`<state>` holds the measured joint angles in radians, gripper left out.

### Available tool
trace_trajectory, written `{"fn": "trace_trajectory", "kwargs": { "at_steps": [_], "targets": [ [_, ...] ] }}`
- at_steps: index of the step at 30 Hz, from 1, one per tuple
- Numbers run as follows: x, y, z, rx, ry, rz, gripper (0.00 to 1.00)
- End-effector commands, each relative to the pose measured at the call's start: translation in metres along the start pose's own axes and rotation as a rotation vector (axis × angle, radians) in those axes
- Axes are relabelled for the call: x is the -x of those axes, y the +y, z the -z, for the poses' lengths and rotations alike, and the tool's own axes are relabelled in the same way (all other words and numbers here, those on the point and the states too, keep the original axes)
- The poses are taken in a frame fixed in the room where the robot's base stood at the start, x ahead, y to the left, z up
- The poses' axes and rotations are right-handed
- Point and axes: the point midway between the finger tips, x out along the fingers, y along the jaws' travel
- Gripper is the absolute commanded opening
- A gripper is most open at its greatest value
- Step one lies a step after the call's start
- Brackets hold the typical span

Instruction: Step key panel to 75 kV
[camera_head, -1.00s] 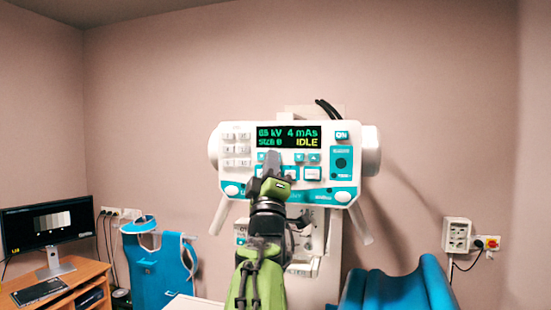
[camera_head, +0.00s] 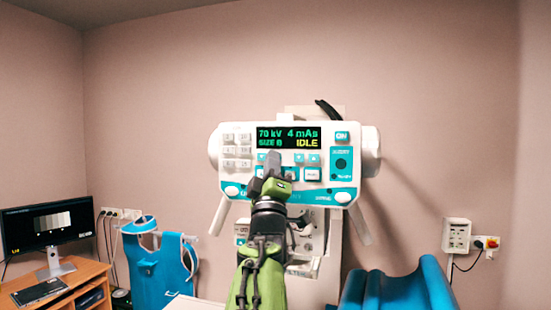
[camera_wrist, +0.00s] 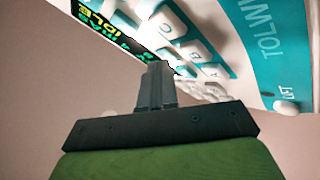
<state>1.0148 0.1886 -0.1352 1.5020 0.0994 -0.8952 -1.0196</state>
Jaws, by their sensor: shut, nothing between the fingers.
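The key panel (camera_head: 205,190) is a white and teal unit on the wall side. Its dark display (camera_head: 288,137) reads 70 kV, 4 mAs and IDLE in green and yellow. My gripper (camera_head: 273,160) is shut and empty, its tips just below the display at the row of small teal keys. It hides some keys there. In the wrist view my gripper (camera_wrist: 156,72) points up at the panel face (camera_wrist: 245,45), with part of the display (camera_wrist: 110,35) behind it. I cannot tell whether the tips touch a key.
A desk with a monitor (camera_head: 48,232) stands at the left. A blue apron (camera_head: 158,265) hangs beside it. A blue padded seat (camera_head: 398,290) is at the lower right. A wall socket box (camera_head: 457,235) is at the far right.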

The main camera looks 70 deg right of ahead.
Motion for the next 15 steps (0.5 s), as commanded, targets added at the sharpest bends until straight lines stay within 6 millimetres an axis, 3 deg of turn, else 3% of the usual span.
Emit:
{"fn": "trace_trajectory", "kwargs": {
  "at_steps": [15],
  "targets": [
    [0.011, 0.005, 0.006, -0.001, 0.0, -0.001, 0.0]
  ]
}}
